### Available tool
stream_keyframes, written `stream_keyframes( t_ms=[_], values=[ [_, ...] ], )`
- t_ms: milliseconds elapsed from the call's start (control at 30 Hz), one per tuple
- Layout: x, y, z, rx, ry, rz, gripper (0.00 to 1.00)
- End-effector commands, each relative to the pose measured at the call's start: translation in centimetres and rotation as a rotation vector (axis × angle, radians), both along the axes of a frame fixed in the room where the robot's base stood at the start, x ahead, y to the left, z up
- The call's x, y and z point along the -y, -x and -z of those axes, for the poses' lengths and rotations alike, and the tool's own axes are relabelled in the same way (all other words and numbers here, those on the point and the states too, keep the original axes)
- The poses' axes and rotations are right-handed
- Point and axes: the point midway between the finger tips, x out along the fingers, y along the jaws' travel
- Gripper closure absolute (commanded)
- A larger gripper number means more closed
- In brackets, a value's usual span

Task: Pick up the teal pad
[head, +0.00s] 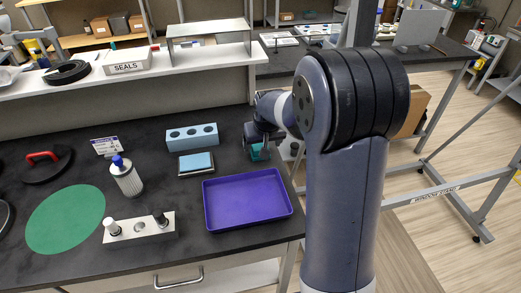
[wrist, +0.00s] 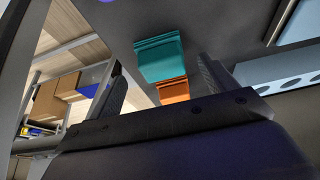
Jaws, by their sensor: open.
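The teal pad (head: 260,152) is on the dark bench, behind the purple tray, partly hidden by my gripper (head: 258,138). In the wrist view the teal pad (wrist: 160,58) shows as a teal block between and beyond the two fingers. An orange piece (wrist: 173,90) lies close to it on my gripper's side; I cannot tell whether they touch. My gripper (wrist: 163,76) is open, with one finger to each side, and nothing is seen held in it. Whether the fingers touch the pad is not clear.
A purple tray (head: 247,200) lies in front of the pad. Left of it are a light blue block with holes (head: 192,137) and a flat blue-topped box (head: 196,163). A blue-capped bottle (head: 127,178) and a green round mat (head: 65,220) are farther left.

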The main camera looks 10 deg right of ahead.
Motion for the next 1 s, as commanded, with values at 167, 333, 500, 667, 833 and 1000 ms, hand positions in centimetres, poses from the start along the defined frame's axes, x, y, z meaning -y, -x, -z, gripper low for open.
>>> stream_keyframes(
  t_ms=[167,333,500,667,833,1000],
  values=[
    [-0.3,-1.1,2.0,-0.004,0.000,0.000,0.20],
    [-0.2,-1.6,3.1,-0.001,0.000,0.001,0.20],
    [-0.2,-1.6,3.2,0.001,0.000,0.001,0.20],
    [-0.2,-1.6,3.2,0.000,0.000,0.000,0.27],
    [-0.2,-1.6,3.2,0.000,0.000,0.000,0.41],
    [-0.3,-1.6,3.2,0.000,0.000,0.000,0.55]
  ],
)
